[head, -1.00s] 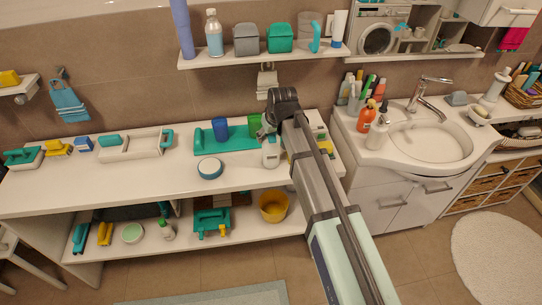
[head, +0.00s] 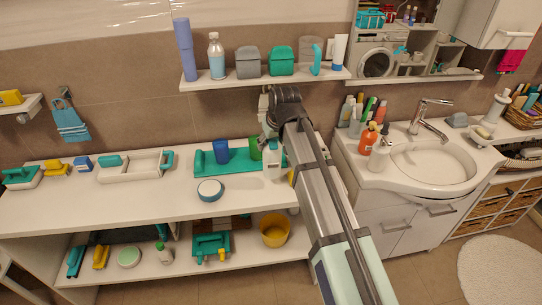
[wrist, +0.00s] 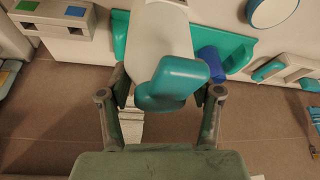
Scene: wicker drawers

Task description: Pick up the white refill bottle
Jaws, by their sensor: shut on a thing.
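The white refill bottle has a pale body and a teal top. In the wrist view the bottle (wrist: 158,35) sits between the two fingers of my gripper (wrist: 160,85), with its teal top toward the palm. In the head view the bottle (head: 272,158) hangs below my gripper (head: 270,138), over the back right part of the white counter (head: 140,202). My gripper is shut on it. My arm hides part of the counter to its right.
Beside the bottle are a teal tray (head: 207,164), a blue cup (head: 221,151) and a green cup (head: 255,149). A round blue-and-white container (head: 210,190) stands in front. A wall shelf (head: 265,78) is above. The counter's front left is clear.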

